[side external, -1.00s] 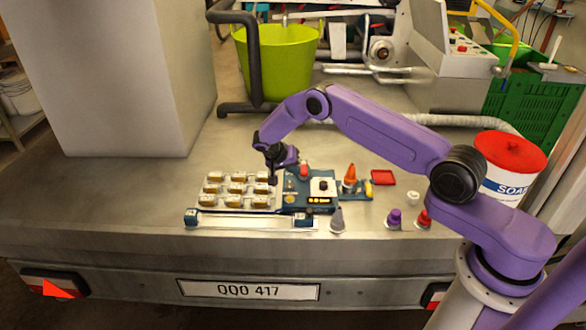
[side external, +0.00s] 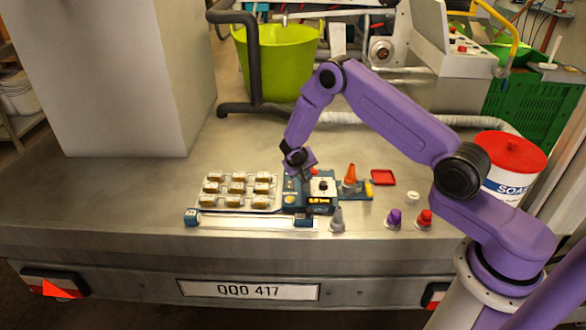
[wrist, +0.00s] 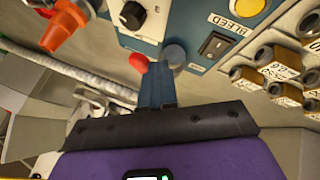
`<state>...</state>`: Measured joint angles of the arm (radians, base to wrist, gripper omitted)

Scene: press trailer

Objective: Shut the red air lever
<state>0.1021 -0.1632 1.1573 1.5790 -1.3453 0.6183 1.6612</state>
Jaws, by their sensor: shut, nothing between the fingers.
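The red air lever shows as a round red knob (wrist: 138,62) at the edge of the blue panel (wrist: 145,45) in the wrist view. My gripper (wrist: 158,66) is shut and empty, with its fingertips just to the right of the knob. I cannot tell whether they touch it. In the side view my gripper (side external: 306,174) points down at the back of the panel, and it hides most of the lever. The lever's shaft and its exact angle are not clear.
Beside the panel lies a tray (side external: 205,205) of several brown-and-white pieces. An orange cone (side external: 350,174) stands to the right, with grey (side external: 337,221), purple (side external: 394,217) and red (side external: 425,217) nozzles in front. The wrist view shows a black switch (wrist: 212,45) and a BLEED label (wrist: 236,14).

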